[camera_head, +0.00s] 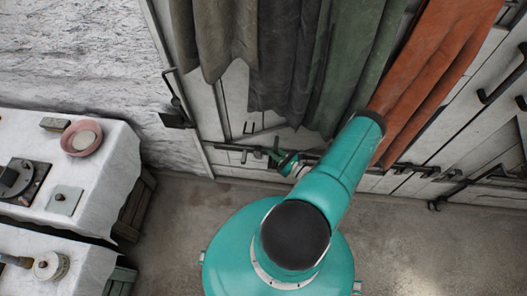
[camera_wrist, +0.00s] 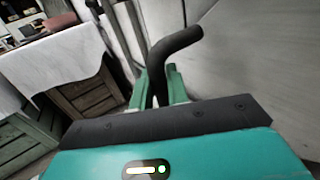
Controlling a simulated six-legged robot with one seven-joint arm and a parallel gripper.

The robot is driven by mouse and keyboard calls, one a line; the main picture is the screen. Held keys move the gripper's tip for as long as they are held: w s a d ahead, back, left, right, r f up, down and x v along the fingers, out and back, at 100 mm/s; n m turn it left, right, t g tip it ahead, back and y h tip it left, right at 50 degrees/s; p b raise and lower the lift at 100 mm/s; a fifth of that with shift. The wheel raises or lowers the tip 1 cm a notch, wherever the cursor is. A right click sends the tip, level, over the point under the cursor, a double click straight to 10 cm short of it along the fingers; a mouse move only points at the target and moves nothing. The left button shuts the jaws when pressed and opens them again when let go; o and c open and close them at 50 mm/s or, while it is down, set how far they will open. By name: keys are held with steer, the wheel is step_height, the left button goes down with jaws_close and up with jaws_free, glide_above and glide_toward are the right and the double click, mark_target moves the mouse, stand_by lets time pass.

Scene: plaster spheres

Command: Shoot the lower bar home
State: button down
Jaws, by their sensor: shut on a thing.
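The lower bar (camera_head: 235,149) is a dark rod lying across the bottom of the pale plank door, below the hanging cloths. Its bent dark handle (camera_wrist: 176,43) rises between my fingers in the wrist view and curves to the right at its top. My gripper (camera_wrist: 159,80) is shut on this handle, with one green finger on each side. In the head view my gripper (camera_head: 283,160) is at the bar, partly hidden by my teal arm. My arm also hides part of the bar, and I cannot tell where its end sits.
Grey, green and orange cloths (camera_head: 430,70) hang in front of the door. More black ironwork (camera_head: 415,170) is on the planks at right. A white-draped table (camera_head: 110,165) with a pink bowl (camera_head: 82,138) stands at left. The concrete floor (camera_head: 425,240) is clear at right.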

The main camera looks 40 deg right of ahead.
steer(key=s+d, duration=1.1)
steer(key=s, duration=0.3)
steer(key=shift+s, duration=0.15)
steer(key=shift+d, duration=0.1)
steer(key=c, duration=1.5)
jaws_free()
steer(key=shift+s, duration=0.1)
steer(key=shift+o, duration=0.2)
steer(key=s, duration=1.3)
steer(key=shift+s+d, duration=0.25)
steer(key=shift+d, duration=0.15)
